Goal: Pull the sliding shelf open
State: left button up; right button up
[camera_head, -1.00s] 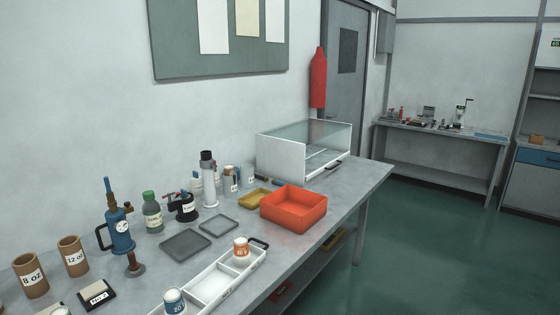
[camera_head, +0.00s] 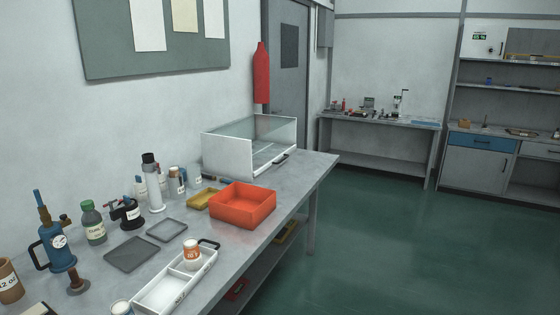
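A white case with clear glass panels (camera_head: 228,155) stands at the far end of the long grey workbench. A pale flat shelf (camera_head: 262,157) shows inside it, low down. A dark handle (camera_head: 280,160) sits at its front lower edge, to the right. The shelf appears to be inside the case, though the glass makes its exact position hard to tell. Neither of my grippers is in view.
Bottles and tools line the wall side. Green floor (camera_head: 400,240) is clear to the right.

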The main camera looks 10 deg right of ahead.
aim_at(265, 155)
jog(key=i+l+z, duration=0.1)
jog(key=i+l, duration=0.55)
jog(key=i, duration=0.3)
jog(key=l+z, duration=0.05)
